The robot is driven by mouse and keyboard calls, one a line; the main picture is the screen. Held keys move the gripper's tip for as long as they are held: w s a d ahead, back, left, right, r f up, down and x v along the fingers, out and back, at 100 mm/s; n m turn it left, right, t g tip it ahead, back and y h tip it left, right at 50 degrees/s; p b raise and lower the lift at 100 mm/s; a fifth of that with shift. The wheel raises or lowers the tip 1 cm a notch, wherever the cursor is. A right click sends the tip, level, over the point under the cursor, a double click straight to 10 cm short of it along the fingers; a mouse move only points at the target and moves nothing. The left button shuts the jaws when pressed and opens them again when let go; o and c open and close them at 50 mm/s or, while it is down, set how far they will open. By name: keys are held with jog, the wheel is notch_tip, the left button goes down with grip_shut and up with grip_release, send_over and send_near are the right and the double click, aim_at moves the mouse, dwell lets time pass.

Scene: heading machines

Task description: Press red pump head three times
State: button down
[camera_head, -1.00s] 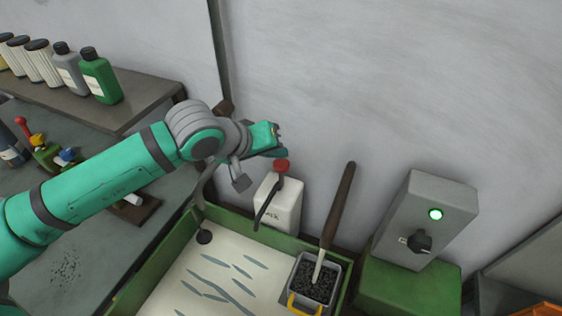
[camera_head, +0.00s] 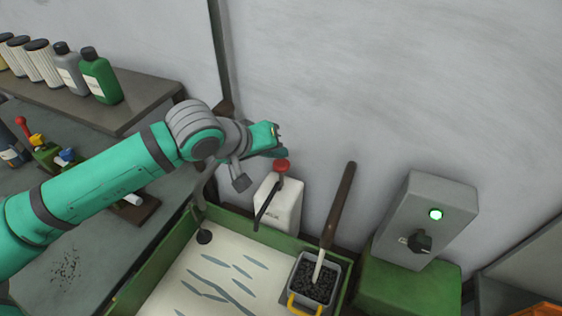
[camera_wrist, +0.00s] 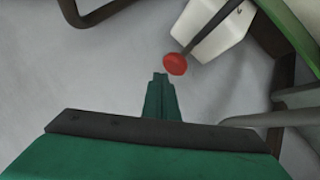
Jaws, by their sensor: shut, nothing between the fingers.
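The red pump head (camera_head: 281,166) tops a white bottle (camera_head: 284,203) with a dark spout at the back of the green-rimmed tray. In the wrist view the red pump head (camera_wrist: 175,64) lies just beyond and slightly right of my fingertips, with the white bottle (camera_wrist: 215,30) behind it. My gripper (camera_head: 279,140) is shut and empty. In the head view it is a little above and left of the red head. My gripper's fingers (camera_wrist: 160,78) look apart from the head in the wrist view, though the exact gap is hard to judge.
A grey control box (camera_head: 440,205) with a lit green button stands right. Bottles (camera_head: 100,75) line a shelf at left. The grey wall is close behind.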

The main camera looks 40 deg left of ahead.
aim_at(281, 163)
jog(key=shift+s+f, duration=0.1)
jog(key=shift+f, duration=1.6)
dwell(1.7)
jog(key=shift+r, duration=1.65)
jog(key=shift+r, duration=0.15)
jog(key=shift+r, duration=2.4)
